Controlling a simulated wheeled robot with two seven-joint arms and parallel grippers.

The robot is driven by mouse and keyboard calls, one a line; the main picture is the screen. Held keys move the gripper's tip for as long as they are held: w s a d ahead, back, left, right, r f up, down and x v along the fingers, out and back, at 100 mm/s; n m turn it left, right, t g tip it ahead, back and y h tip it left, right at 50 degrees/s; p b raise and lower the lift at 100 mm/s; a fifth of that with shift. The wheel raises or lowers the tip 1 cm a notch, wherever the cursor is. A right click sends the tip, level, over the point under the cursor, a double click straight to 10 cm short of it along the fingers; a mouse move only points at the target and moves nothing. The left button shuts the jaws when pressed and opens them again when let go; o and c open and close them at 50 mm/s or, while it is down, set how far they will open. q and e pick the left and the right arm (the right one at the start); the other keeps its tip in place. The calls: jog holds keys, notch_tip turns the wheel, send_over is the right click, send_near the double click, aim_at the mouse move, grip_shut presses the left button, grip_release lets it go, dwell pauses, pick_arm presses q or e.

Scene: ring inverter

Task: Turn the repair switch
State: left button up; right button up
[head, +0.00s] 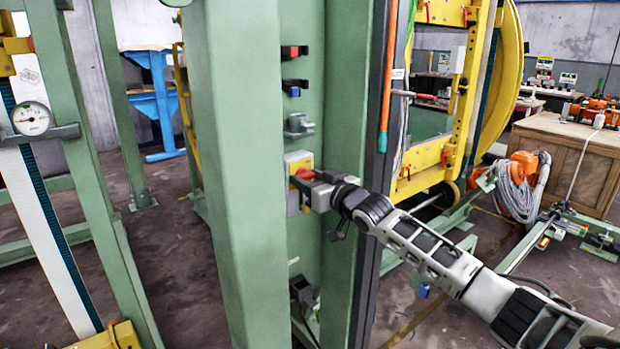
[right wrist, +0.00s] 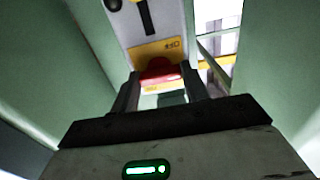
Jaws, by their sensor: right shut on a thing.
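The repair switch has a red handle (head: 304,174) on a yellow plate, fixed to a light grey box (head: 292,200) inside a green column. My right gripper (head: 306,184) reaches it from the right and is shut on the red handle. In the right wrist view, the red handle (right wrist: 160,74) sits between the two fingers, just below a yellow label (right wrist: 158,52) on the grey box (right wrist: 142,24). The handle's exact angle is hard to tell because the gripper partly hides it. My left gripper is not in view.
The green column (head: 236,150) stands close left of the switch. Several small fittings, including a grey one (head: 298,125), sit above it. A dark post with an orange tube (head: 388,70) stands right of it. A yellow frame (head: 425,165) is behind my right arm.

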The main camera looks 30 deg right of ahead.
dwell(0.5)
jog(key=o, duration=1)
jog(key=s, duration=0.5)
jog(key=s+d+b, duration=0.1)
jog(key=s, duration=1)
jog(key=shift+d+b, duration=0.15)
jog(key=shift+b, duration=0.2)
